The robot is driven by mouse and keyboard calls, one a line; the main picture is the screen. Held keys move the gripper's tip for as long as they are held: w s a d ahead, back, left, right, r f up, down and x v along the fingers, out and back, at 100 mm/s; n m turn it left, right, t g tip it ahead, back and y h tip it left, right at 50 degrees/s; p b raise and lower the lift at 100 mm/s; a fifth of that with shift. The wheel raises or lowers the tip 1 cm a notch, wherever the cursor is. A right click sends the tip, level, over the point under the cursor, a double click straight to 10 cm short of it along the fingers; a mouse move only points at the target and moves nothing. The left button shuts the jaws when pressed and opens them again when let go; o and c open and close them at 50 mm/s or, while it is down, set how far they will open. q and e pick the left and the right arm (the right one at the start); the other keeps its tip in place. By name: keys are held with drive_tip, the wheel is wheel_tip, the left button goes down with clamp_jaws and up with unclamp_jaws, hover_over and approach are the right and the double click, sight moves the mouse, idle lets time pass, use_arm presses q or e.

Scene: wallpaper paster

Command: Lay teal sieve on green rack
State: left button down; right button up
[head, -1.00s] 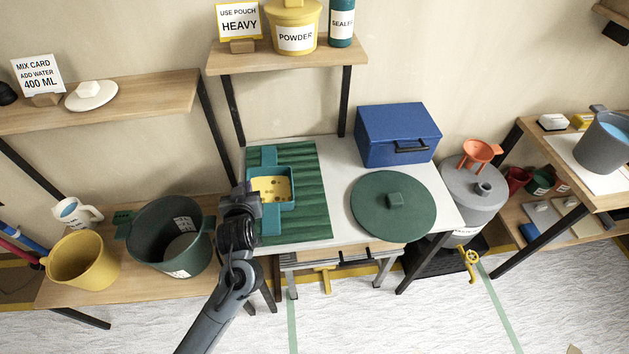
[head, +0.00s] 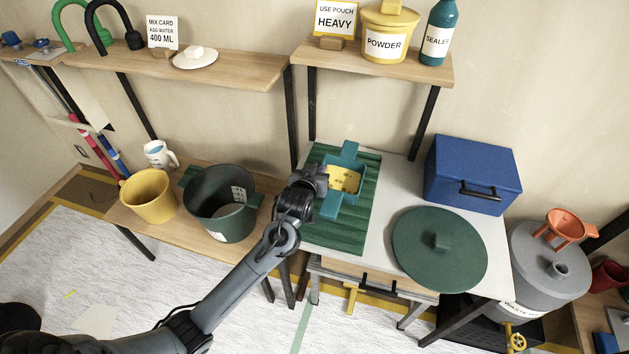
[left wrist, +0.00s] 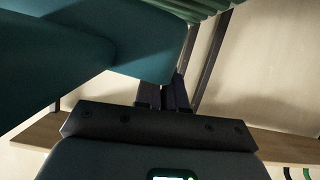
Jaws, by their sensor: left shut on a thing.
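The teal sieve (head: 356,198) is a square-rimmed frame with a tab at each end and a yellow inside with small dark spots. It is over the middle of the green ridged rack (head: 345,237) on the white table. I cannot tell whether it touches the ridges. My left gripper (head: 322,186) is shut on the sieve's near left side and hides part of it. In the left wrist view the sieve (left wrist: 95,40) fills the upper left, close to the fingers, with the rack's ridges (left wrist: 205,8) at the top edge. My right gripper is out of view.
A dark green round lid (head: 440,270) and a blue box (head: 473,175) stand right of the rack. A dark green bucket (head: 222,215) and a yellow bucket (head: 150,198) stand on the left bench. A shelf (head: 375,66) is above the rack. White table shows between rack and lid.

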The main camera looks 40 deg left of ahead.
use_arm(q)
drive_tip(key=w+a+f, duration=0.1)
drive_tip(key=a+f, duration=0.1)
drive_tip(key=a, duration=0.1)
drive_tip(key=shift+w, duration=0.35)
drive_tip(key=shift+f+b, duration=0.65)
drive_tip(key=shift+f, duration=1.4)
drive_tip(key=c, duration=1.2)
unclamp_jaws()
drive_tip(key=shift+s+d, duration=0.1)
